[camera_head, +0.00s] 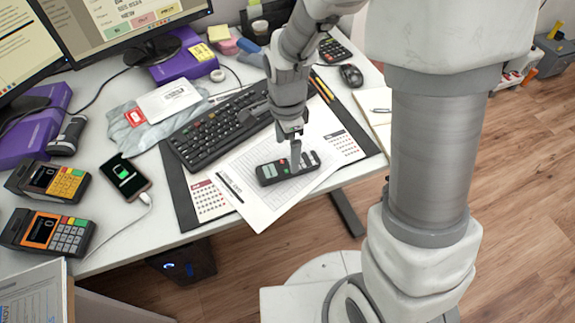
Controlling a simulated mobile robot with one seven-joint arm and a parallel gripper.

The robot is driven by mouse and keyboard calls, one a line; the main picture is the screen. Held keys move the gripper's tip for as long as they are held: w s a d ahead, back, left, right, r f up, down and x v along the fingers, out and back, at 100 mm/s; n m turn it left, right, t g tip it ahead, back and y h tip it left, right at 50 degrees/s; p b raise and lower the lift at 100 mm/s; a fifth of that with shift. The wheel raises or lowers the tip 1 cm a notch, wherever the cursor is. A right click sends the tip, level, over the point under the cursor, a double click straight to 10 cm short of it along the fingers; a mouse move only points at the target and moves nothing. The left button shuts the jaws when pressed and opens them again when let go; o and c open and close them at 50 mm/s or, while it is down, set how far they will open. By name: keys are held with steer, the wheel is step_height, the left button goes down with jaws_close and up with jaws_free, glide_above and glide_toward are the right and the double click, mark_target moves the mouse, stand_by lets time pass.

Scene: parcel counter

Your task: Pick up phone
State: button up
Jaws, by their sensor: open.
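A dark cordless phone handset (274,172) with a small display and buttons lies on a white form on the desk. My gripper (296,162) is open, pointing down, with its fingers at the right half of the handset. The near finger hides part of the handset; I cannot tell whether it touches it. A smartphone (124,177) with a green battery icon on its lit screen lies farther left, with a white cable at its lower end.
The papers (245,196) lie on a dark desk mat. A keyboard (218,130) is behind the handset. Two card terminals (48,232) stand at the left. A mouse (351,76) and notebook (374,104) are to the right. The desk's front edge is close to the handset.

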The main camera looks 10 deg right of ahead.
mark_target(286, 166)
steer(key=f, duration=0.1)
steer(key=f+b, duration=0.1)
steer(key=f, duration=0.1)
steer(key=f+b, duration=0.1)
steer(key=f, duration=0.1)
steer(key=shift+s, duration=0.25)
steer(key=shift+a, duration=0.1)
jaws_close()
